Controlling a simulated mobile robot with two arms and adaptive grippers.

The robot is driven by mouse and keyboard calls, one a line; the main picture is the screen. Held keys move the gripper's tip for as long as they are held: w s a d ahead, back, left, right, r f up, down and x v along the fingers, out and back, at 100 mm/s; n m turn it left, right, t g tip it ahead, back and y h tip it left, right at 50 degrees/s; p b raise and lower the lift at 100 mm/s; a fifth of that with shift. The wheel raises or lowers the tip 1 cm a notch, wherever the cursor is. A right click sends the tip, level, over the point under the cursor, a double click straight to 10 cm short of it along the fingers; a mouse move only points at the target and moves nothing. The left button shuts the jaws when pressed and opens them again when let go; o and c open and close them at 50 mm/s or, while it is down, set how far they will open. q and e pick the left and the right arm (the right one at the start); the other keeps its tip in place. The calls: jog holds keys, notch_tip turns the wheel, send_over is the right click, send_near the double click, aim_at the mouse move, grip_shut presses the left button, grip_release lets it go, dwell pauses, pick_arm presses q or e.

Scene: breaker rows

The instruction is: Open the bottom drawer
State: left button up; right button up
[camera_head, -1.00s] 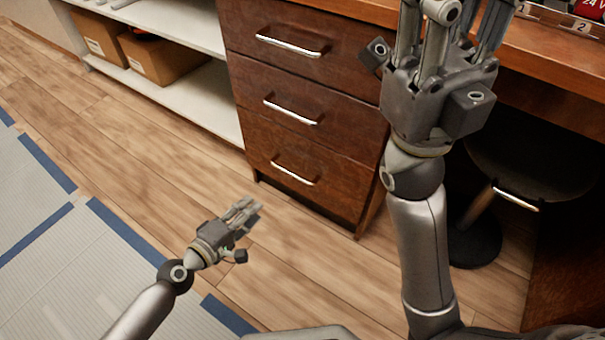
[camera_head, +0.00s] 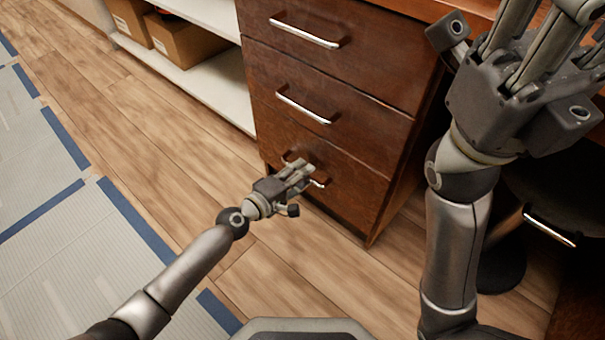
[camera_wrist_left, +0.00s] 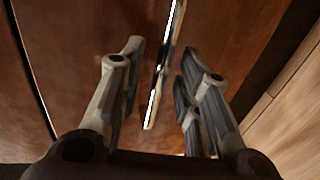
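The bottom drawer (camera_head: 338,186) is the lowest of three brown wooden drawers, and its front sits flush with the others. Its silver bar handle (camera_head: 319,183) is partly hidden behind my left gripper (camera_head: 305,170) in the head view. In the left wrist view the handle (camera_wrist_left: 153,100) lies in the gap between the open fingers of my left gripper (camera_wrist_left: 160,88), with room on both sides. I cannot tell whether any finger touches it. My right gripper (camera_head: 545,45) is raised at the upper right, and its fingertips are cut off by the frame.
The middle drawer (camera_head: 345,118) and top drawer (camera_head: 350,50) are shut above. A white shelf (camera_head: 220,90) with cardboard boxes (camera_head: 185,40) stands to the left. A dark stool (camera_head: 555,195) is at the right. The wooden floor (camera_head: 180,140) before the drawers is clear.

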pick_arm(q)
jog(key=shift+w+d+f, duration=0.1)
jog(key=shift+w+d, duration=0.25)
grip_shut()
